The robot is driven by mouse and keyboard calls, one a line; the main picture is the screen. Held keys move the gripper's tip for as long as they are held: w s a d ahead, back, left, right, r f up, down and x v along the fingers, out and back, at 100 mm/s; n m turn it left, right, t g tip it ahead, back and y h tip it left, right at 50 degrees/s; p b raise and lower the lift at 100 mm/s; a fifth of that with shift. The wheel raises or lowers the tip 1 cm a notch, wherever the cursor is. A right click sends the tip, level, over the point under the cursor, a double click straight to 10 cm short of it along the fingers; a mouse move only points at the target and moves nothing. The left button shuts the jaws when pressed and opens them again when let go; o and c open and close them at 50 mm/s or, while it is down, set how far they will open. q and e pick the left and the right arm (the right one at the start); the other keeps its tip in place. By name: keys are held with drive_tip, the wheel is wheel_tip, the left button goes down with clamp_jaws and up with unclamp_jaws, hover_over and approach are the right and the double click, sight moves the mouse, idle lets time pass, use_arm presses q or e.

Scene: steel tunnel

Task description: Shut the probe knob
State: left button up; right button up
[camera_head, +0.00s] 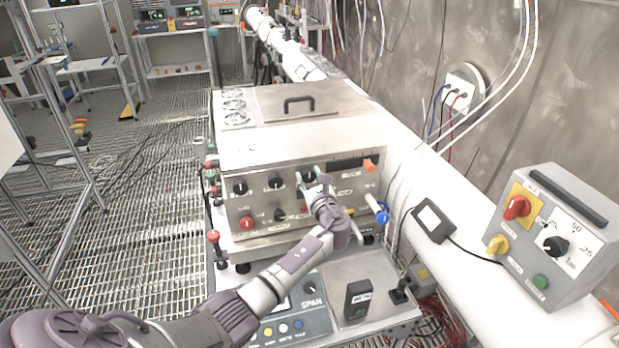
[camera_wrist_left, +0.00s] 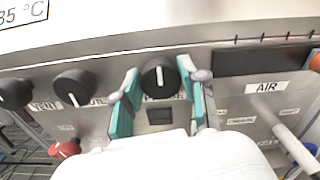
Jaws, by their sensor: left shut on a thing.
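The probe knob (camera_wrist_left: 159,76) is a round black knob with a white pointer line that stands about upright in the left wrist view. Its label below is partly covered by my gripper. In the head view the knob (camera_head: 308,176) sits on the upper row of the steel box's front panel. My left gripper (camera_head: 316,185) reaches it from the front. Its teal fingers (camera_wrist_left: 160,92) stand on either side of the knob and are shut on it. My right gripper is not in view.
Black knobs (camera_wrist_left: 73,87) sit left of the probe knob, with a red knob (camera_head: 247,223) below them. An orange part (camera_head: 370,165) and a blue-handled valve (camera_head: 382,216) are on the right. A grey control box (camera_head: 560,235) stands on the white duct at right.

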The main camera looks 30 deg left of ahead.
use_arm(q)
drive_tip(key=o, duration=1.1)
drive_tip(key=shift+o, duration=0.2)
drive_tip(key=v, duration=1.2)
